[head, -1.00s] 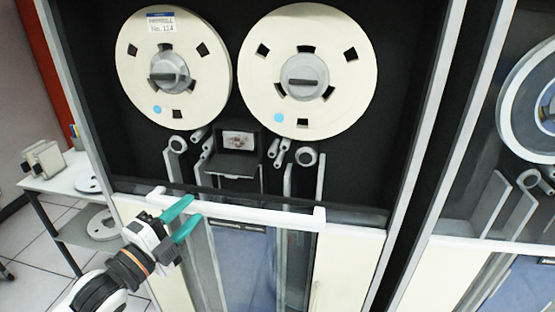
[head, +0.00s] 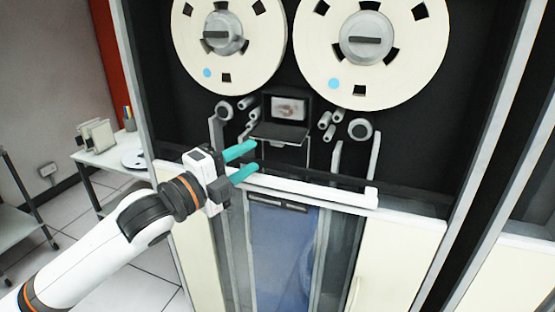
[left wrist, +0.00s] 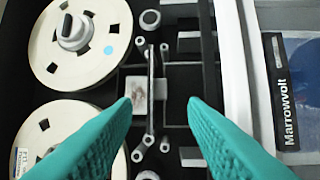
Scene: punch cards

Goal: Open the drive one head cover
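The drive's head housing (head: 290,104) is a small dark box below and between the two tape reels, its pale inner face showing. Its cover (head: 280,133), a dark flap, juts out from the housing's lower edge, roughly level. In the left wrist view the cover (left wrist: 150,92) shows nearly edge-on, as a thin upright strip beside the pale face. My left gripper (head: 253,157) is open and empty, to the lower left of the cover in the head view. In the left wrist view its teal fingertips (left wrist: 159,103) lie to either side of the cover strip. I see no clear contact. My right gripper is out of view.
Cream reels (head: 372,45) sit above the housing, with rollers (head: 360,130) around it. A white bar (head: 315,193) crosses the cabinet below, close to my left gripper. A blue panel (head: 283,245) is under it. A side table (head: 112,158) stands at the left.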

